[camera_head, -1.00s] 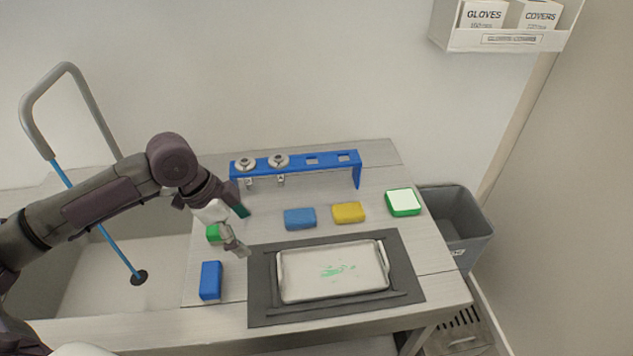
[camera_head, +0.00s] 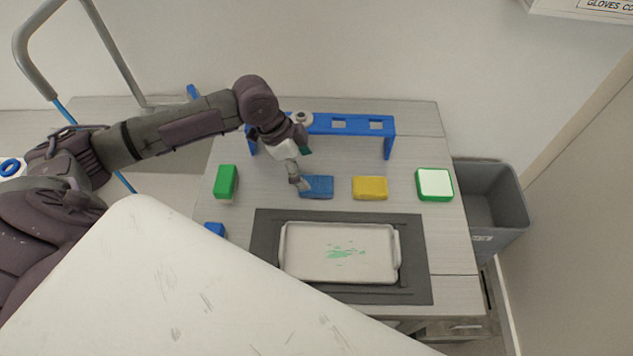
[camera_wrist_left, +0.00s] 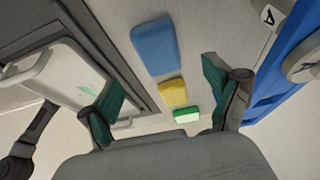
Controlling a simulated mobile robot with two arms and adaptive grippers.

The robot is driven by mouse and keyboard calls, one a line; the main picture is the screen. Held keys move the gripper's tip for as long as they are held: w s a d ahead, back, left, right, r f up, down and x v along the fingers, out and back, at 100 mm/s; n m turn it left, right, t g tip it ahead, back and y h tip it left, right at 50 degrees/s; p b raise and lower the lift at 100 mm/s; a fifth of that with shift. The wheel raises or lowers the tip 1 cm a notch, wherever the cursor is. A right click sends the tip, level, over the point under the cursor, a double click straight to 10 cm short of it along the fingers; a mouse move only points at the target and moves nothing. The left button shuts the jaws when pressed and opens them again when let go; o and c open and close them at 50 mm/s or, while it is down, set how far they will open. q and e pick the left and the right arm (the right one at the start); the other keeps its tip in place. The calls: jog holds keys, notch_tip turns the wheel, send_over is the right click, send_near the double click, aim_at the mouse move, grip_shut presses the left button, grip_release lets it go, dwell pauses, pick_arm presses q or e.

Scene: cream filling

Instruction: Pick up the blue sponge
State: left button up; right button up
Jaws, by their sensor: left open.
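The blue sponge (camera_head: 318,187) lies flat on the table behind the tray, left of the yellow sponge (camera_head: 370,188). My left gripper (camera_head: 302,170) is at the sponge's left end in the head view, above the table. In the left wrist view the blue sponge (camera_wrist_left: 156,46) lies ahead, beyond the open fingers (camera_wrist_left: 163,98), and nothing is between them. The yellow sponge (camera_wrist_left: 173,93) also shows there.
A white tray (camera_head: 300,268) with green smears sits on a dark mat (camera_head: 420,285). A blue rack (camera_head: 345,119) stands behind the sponges. A green block (camera_head: 226,180), another blue block (camera_head: 215,229), a green-edged white pad (camera_head: 434,184) and a grey bin (camera_head: 498,210) are around. A large white surface covers the front left.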

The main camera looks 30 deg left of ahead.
aim_at(318, 182)
pick_arm(q)
jog(key=shift+w+d+f, duration=0.2)
jog(key=shift+d+f, duration=0.05)
jog(key=shift+f, duration=0.25)
jog(key=p+x, duration=0.2)
jog(key=x, duration=0.2)
jog(key=shift+s+f, duration=0.1)
jog(key=shift+f, duration=0.05)
jog(key=shift+d+f, duration=0.1)
jog(key=shift+f, duration=0.15)
jog(key=c, duration=1.1)
pick_arm(e)
jog(key=shift+w+a+r, duration=0.1)
jog(key=shift+w+r, duration=0.15)
jog(key=shift+r, duration=0.3)
jog(key=shift+w+a+r, duration=0.1)
jog(key=shift+w+r, duration=0.1)
jog(key=shift+r, duration=0.3)
pick_arm(q)
jog(key=shift+r, duration=0.15)
